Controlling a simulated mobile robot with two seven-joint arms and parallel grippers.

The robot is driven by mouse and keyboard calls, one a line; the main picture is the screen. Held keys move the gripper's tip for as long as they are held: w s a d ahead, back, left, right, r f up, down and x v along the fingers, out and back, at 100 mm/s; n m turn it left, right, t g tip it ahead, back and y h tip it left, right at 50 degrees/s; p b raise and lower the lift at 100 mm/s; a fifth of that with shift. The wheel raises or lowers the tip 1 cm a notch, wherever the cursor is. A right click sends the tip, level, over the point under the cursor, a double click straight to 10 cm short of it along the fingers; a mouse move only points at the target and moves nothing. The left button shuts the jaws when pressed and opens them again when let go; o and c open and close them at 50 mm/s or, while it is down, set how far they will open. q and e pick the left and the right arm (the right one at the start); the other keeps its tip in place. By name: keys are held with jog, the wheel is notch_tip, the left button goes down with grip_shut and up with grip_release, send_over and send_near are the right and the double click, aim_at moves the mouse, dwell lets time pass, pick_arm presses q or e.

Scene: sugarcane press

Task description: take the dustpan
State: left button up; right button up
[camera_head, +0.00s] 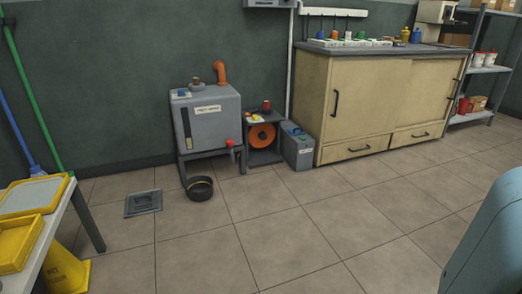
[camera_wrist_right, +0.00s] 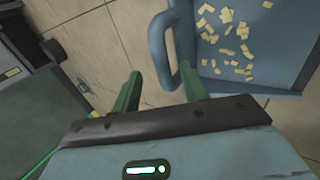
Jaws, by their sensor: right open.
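The dustpan (camera_wrist_right: 272,82) is in the right wrist view, a blue pan at the upper right with several pale yellow bits lying in it. Its looped blue handle (camera_wrist_right: 158,45) sticks out on the pan's left side. My right gripper (camera_wrist_right: 160,74) is open, with its two green fingers on either side of the lower part of the handle loop. I cannot tell whether a finger touches the handle. The dustpan does not show in the head view. My left gripper is not in view.
A grey machine (camera_head: 212,118) stands by the wall, with a black bowl (camera_head: 200,190) and floor drain (camera_head: 143,202) in front. A wooden cabinet (camera_head: 365,95) is at right. A table with yellow trays (camera_head: 15,243) and a yellow floor sign (camera_head: 68,272) are at left. The middle floor is clear.

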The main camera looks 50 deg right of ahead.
jog(key=b+x, duration=0.3)
jog(key=x, duration=0.1)
jog(key=shift+s+f, duration=0.1)
jog(key=shift+f, duration=0.15)
jog(key=shift+w+d+f+b, duration=0.15)
jog(key=shift+w+f+b, duration=0.15)
jog(key=shift+b, duration=0.2)
jog(key=c, duration=0.7)
grip_shut()
